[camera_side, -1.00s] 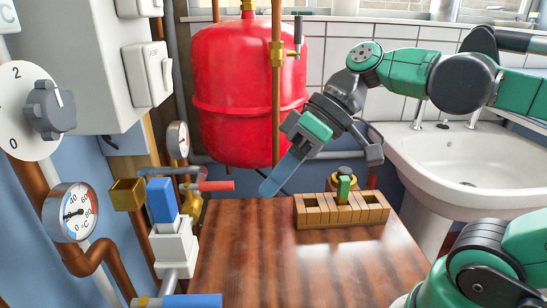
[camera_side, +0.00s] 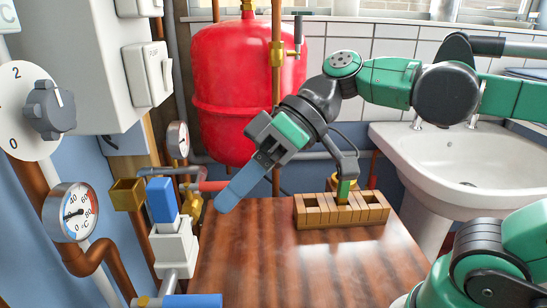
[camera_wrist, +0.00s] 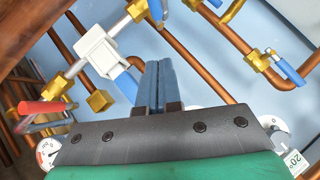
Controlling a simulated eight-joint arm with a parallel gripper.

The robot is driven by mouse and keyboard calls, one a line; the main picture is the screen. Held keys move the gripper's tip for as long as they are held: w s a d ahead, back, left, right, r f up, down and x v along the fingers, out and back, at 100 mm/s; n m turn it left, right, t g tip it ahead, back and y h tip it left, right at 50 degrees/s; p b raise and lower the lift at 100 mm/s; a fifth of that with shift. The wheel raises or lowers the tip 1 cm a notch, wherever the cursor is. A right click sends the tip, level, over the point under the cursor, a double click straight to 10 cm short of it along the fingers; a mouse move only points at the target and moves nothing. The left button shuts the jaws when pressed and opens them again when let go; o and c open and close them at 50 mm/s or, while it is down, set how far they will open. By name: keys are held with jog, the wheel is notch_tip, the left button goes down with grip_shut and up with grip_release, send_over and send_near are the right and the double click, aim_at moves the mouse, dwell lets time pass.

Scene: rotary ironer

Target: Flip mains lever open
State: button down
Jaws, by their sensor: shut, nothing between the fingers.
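Several valve levers are in view, and I cannot tell by label which is the mains lever. A blue lever (camera_side: 162,200) stands upright on a white valve body (camera_side: 174,246) at the left in the side view. Another blue lever (camera_side: 192,301) lies level below it at the bottom edge. A red lever (camera_side: 213,186) points right behind them. In the wrist view the white body (camera_wrist: 97,48) and its blue lever (camera_wrist: 127,85) are left of my fingers. My gripper (camera_side: 222,204) is shut and empty, tilted down-left, right of the upright lever and apart from it.
A wooden table (camera_side: 290,265) carries a slotted wooden block (camera_side: 341,212). A red tank (camera_side: 235,90) and a copper pipe (camera_side: 276,75) stand behind. Gauges, a dial (camera_side: 48,108) and a brass square funnel (camera_side: 127,194) crowd the left. A sink (camera_side: 455,160) is at the right.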

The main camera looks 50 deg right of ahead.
aim_at(176, 304)
jog(key=a+f, duration=0.5)
jog(key=f, duration=0.1)
jog(key=shift+s, duration=0.25)
